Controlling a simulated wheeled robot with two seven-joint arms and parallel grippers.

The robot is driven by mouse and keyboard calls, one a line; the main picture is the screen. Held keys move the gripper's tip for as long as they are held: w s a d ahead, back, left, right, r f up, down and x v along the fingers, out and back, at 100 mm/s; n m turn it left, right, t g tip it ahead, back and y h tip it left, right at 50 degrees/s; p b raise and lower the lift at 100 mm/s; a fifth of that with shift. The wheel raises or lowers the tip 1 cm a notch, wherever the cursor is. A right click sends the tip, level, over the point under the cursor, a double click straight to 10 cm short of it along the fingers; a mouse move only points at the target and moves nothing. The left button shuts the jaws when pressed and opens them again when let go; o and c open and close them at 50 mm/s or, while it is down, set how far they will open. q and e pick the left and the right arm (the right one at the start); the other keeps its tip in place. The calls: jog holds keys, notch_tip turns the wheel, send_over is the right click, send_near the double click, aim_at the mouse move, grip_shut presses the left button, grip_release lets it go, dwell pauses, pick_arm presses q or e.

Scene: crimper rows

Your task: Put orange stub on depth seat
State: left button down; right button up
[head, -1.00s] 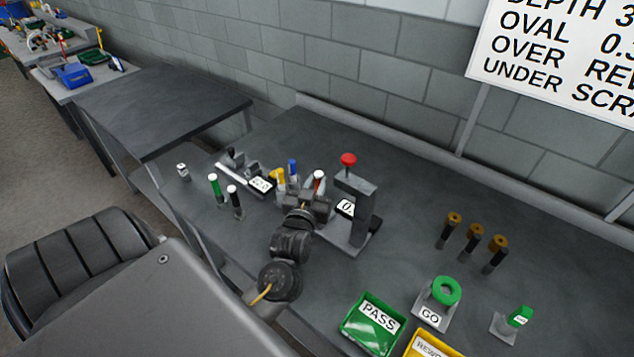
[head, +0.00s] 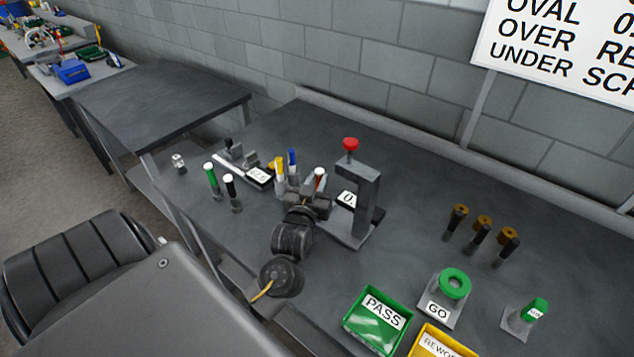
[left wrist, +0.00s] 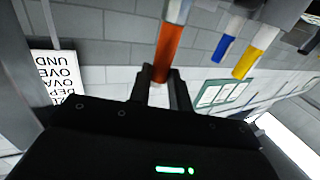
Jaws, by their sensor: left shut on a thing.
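The orange stub, with a white top, shows in the left wrist view (left wrist: 168,45) and in the head view (head: 319,181). My left gripper (head: 313,200) is shut on it; its two fingers flank the stub in the left wrist view (left wrist: 161,95). The stub stands about upright, just left of the grey depth gauge stand (head: 368,203), which has a red knob (head: 350,144) and a white readout (head: 346,198). The seat at the stand's foot is partly hidden by my gripper, so I cannot tell whether the stub touches anything. My right gripper is not in view.
A yellow stub (head: 279,166) and a blue stub (head: 292,160) stand behind my gripper. Green (head: 211,178) and black (head: 232,190) stubs stand left. Brown-topped pieces (head: 482,230), a GO gauge (head: 453,284), a green PASS tray (head: 362,333) and a yellow rework tray (head: 424,353) lie right.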

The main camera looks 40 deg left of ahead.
pick_arm(q)
jog(key=c, duration=1.3)
grip_release()
jog(key=shift+f, duration=0.15)
jog(key=shift+r, duration=0.25)
jog(key=b+v, duration=0.2)
jog(key=v, duration=1)
jog(key=shift+b, duration=0.3)
jog(key=shift+f, duration=0.15)
